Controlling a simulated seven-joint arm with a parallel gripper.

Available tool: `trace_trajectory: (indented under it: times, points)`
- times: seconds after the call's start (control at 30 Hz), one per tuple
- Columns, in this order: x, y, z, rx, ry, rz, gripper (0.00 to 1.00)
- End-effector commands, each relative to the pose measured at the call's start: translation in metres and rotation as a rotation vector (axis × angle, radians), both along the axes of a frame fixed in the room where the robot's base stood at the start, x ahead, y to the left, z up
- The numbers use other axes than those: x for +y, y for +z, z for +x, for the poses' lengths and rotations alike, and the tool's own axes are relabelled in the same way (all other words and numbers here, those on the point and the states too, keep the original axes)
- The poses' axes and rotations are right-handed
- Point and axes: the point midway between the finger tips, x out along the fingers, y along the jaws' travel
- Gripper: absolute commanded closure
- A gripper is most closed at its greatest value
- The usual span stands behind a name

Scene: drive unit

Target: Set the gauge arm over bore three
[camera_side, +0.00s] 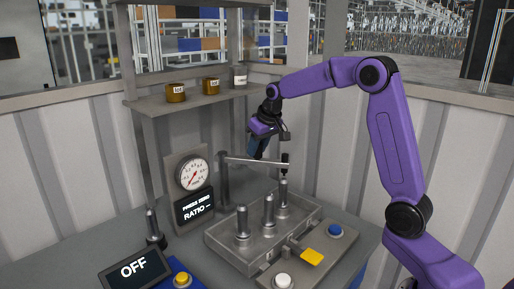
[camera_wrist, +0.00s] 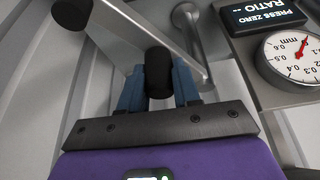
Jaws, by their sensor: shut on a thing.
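The gauge arm (camera_side: 252,161) is a pale bar reaching right from an upright grey post (camera_side: 223,183). Its black-topped probe (camera_side: 285,163) hangs at the free end, in line above the farthest of three steel cylinders (camera_side: 283,193); I cannot tell whether they touch. The other two cylinders (camera_side: 268,211) stand nearer in the same tray. No bore numbers are readable. My gripper (camera_side: 257,152) is at the bar, between post and probe. In the wrist view its blue fingers are shut on a black knob (camera_wrist: 158,70) beside the gauge arm (camera_wrist: 140,32).
A dial gauge (camera_side: 193,174) and a display reading "PRESS ZERO RATIO" (camera_side: 194,206) stand left of the post. An "OFF" display (camera_side: 134,268) is front left. A shelf (camera_side: 205,98) holds small pots.

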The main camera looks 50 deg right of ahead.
Motion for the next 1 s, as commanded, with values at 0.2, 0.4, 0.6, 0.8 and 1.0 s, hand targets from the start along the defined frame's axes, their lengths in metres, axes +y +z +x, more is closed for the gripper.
trace_trajectory:
  times: [0.2, 0.4, 0.6, 0.8, 1.0]
  points:
    - [0.001, 0.0, -0.002, 0.006, 0.004, -0.001, 0.44]
    - [0.002, 0.0, -0.002, 0.006, 0.006, 0.0, 0.44]
    - [0.002, 0.016, -0.007, 0.002, 0.006, 0.0, 0.44]
    - [0.003, 0.053, -0.022, -0.001, 0.005, 0.0, 0.44]
    - [0.004, 0.093, -0.038, 0.0, 0.005, -0.001, 0.44]
